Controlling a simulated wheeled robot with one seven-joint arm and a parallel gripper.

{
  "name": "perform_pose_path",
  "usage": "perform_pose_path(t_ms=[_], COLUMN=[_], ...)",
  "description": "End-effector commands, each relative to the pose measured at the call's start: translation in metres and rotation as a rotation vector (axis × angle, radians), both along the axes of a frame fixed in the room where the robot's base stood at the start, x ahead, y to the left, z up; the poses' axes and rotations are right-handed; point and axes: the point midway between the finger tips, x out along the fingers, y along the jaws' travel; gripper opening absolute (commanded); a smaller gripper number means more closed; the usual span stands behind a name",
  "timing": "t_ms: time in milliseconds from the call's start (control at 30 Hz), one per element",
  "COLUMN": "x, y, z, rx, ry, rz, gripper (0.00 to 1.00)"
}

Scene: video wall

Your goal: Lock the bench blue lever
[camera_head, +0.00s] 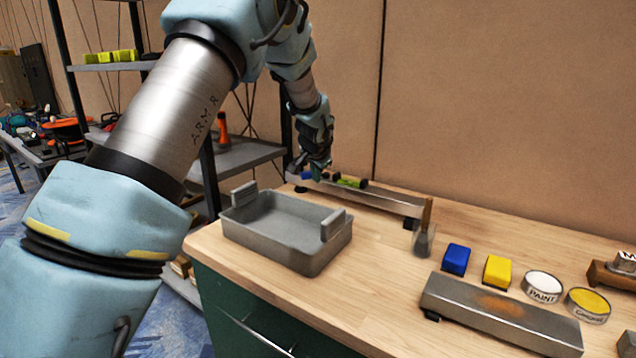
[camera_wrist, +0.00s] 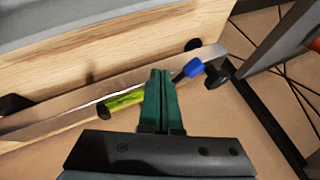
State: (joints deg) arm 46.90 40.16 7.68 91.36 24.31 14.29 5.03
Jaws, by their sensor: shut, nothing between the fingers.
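The blue lever (camera_head: 306,175) is small and sits at the left end of a long metal rail (camera_head: 392,201) at the back of the bench (camera_head: 390,260). In the wrist view the blue lever (camera_wrist: 193,68) lies just right of my fingertips. My gripper (camera_head: 317,176) is over the rail's left end. Its green fingers (camera_wrist: 160,74) are pressed together with nothing between them. The lever looks very close to the right finger, but I cannot tell whether they touch. A yellow-green lever (camera_wrist: 124,101) on the same rail is left of the fingers, also visible in the head view (camera_head: 351,182).
A grey tray (camera_head: 284,270) stands at the bench's front left. A brush in a cup (camera_head: 424,240), a blue block (camera_head: 456,259), a yellow block (camera_head: 497,271), paint cans (camera_head: 542,286) and a metal plate (camera_head: 500,310) are to the right. A shelf (camera_head: 240,157) stands behind the left end.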

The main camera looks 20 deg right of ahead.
Motion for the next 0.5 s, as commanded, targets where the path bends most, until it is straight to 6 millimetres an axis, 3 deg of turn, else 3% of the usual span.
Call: perform_pose_path(t_ms=[500], x=[-0.029], y=[0.036], z=[0.058], rx=[0.002], ry=[0.002], rz=[0.001], gripper=[0.00])
